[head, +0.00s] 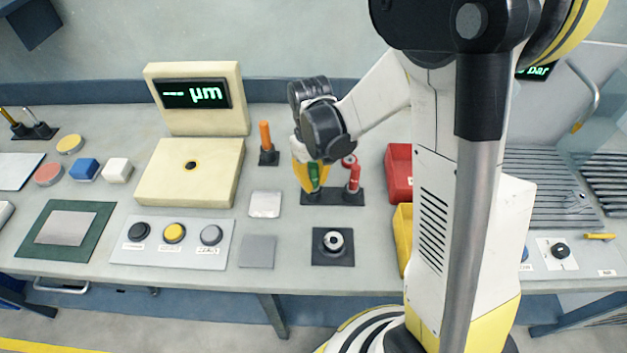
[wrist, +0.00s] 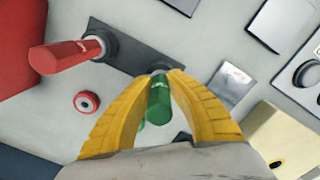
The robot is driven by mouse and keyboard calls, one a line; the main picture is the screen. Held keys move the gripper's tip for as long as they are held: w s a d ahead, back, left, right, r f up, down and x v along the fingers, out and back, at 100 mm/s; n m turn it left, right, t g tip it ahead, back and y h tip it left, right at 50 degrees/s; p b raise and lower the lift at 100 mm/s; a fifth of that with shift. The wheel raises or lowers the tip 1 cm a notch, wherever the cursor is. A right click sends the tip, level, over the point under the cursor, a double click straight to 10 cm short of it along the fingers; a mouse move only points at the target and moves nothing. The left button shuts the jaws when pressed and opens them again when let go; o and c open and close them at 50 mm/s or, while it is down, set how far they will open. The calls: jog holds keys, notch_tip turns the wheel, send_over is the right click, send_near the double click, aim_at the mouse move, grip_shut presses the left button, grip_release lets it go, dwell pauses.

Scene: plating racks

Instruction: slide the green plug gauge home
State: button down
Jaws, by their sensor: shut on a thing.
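The green plug gauge (head: 313,172) is upright between the yellow fingers of my gripper (head: 309,188), at the left end of a dark stand (head: 335,198). In the wrist view the fingers (wrist: 160,76) close around the green handle (wrist: 158,104) from both sides. Its lower end is hidden, so I cannot tell whether it is in the stand's socket or just above it. A red plug gauge (head: 354,180) stands at the stand's right end; it also shows in the wrist view (wrist: 65,55). A steel ring (head: 333,240) sits on a dark square block in front.
A small red ring piece (wrist: 86,102) lies behind the stand. Red (head: 399,172) and yellow (head: 404,235) bins are to the right. An orange-handled gauge (head: 265,136) stands to the left, near the beige display unit (head: 190,170). A button panel (head: 172,242) lies front left.

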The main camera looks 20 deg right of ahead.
jog(key=shift+f, duration=0.1)
jog(key=c, duration=1.4)
grip_release()
jog(key=shift+o, duration=0.2)
jog(key=r, duration=1.2)
jog(key=shift+w+a, duration=0.1)
jog(key=shift+w, duration=0.15)
